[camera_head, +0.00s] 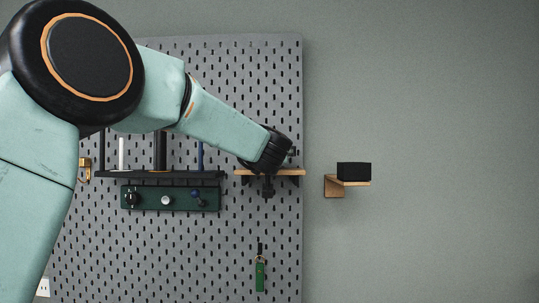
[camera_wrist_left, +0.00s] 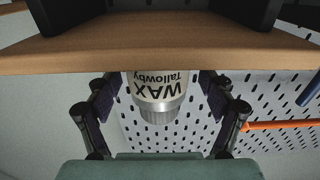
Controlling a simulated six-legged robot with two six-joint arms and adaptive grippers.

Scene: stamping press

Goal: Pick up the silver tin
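The silver tin (camera_wrist_left: 160,98) shows in the left wrist view, with a pale label reading "WAX Tallowby" upside down and a bare silver end. The wooden shelf (camera_wrist_left: 150,50) covers its other end in this view. My left gripper (camera_wrist_left: 161,90) is open, with one finger on each side of the tin and a visible gap on both sides. In the head view my left gripper (camera_head: 268,184) is at the small wooden shelf (camera_head: 243,173) on the pegboard, and the tin is hidden there. My right gripper is not in view.
A grey pegboard (camera_head: 225,245) stands behind. Left of the wooden shelf are a dark rack (camera_head: 150,175) and a green panel (camera_head: 180,202) with knobs. A green tag (camera_head: 260,276) hangs below. A black box (camera_head: 354,171) sits on a wall bracket at right.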

